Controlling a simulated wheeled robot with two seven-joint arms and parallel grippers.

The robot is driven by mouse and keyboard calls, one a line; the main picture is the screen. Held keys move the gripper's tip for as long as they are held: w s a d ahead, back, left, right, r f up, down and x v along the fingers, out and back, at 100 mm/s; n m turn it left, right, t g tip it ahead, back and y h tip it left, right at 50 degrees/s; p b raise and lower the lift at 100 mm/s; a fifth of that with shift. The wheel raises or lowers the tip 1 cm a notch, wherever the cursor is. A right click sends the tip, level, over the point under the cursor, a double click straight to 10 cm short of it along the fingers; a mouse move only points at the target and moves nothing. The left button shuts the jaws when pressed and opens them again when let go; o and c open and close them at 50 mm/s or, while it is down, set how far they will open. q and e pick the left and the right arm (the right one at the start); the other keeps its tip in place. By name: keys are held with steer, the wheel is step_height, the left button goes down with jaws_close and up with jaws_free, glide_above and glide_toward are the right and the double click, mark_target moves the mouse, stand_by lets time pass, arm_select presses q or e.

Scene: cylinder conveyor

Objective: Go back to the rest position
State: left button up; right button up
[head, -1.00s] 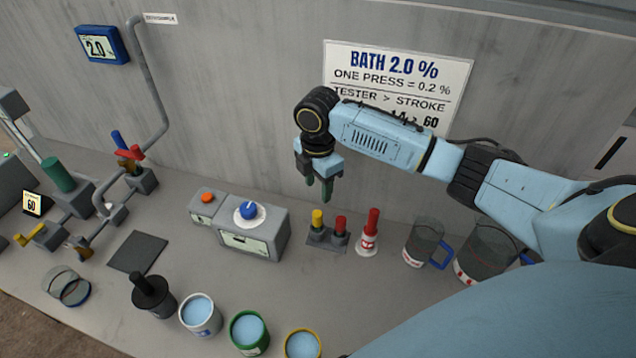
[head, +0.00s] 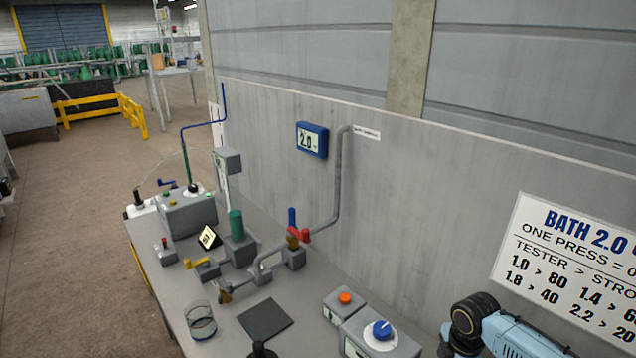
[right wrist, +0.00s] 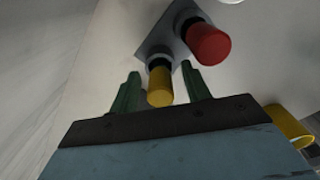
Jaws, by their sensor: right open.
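My right arm (head: 495,330) shows at the lower right of the head view, and its fingers are below the frame there. In the right wrist view my right gripper (right wrist: 163,90) is open, with its two green fingers spread apart. A yellow-capped piece (right wrist: 160,85) shows between the fingers in that view, and I cannot tell how far below them it is. A red-capped piece (right wrist: 208,45) stands beside it on the same grey base (right wrist: 160,38). My left gripper is in neither view.
The grey bench (head: 215,265) holds a box with a blue knob (head: 381,330), a dark mat (head: 265,319), a glass dish (head: 200,322) and pipework with a red valve handle (head: 300,235). A wall display (head: 312,140) reads 2.0. Open floor (head: 70,230) lies to the left.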

steer(key=shift+f, duration=0.4)
steer(key=shift+r, duration=0.15)
steer(key=shift+r, duration=0.1)
step_height(320, 180, up, 13)
step_height(320, 180, down, 13)
steer(key=shift+f, duration=0.1)
steer(key=shift+w, duration=0.1)
step_height(320, 180, up, 5)
steer(key=p, duration=0.2)
steer(key=shift+p, duration=0.3)
steer(key=shift+f+b, duration=0.3)
steer(key=shift+b, duration=0.3)
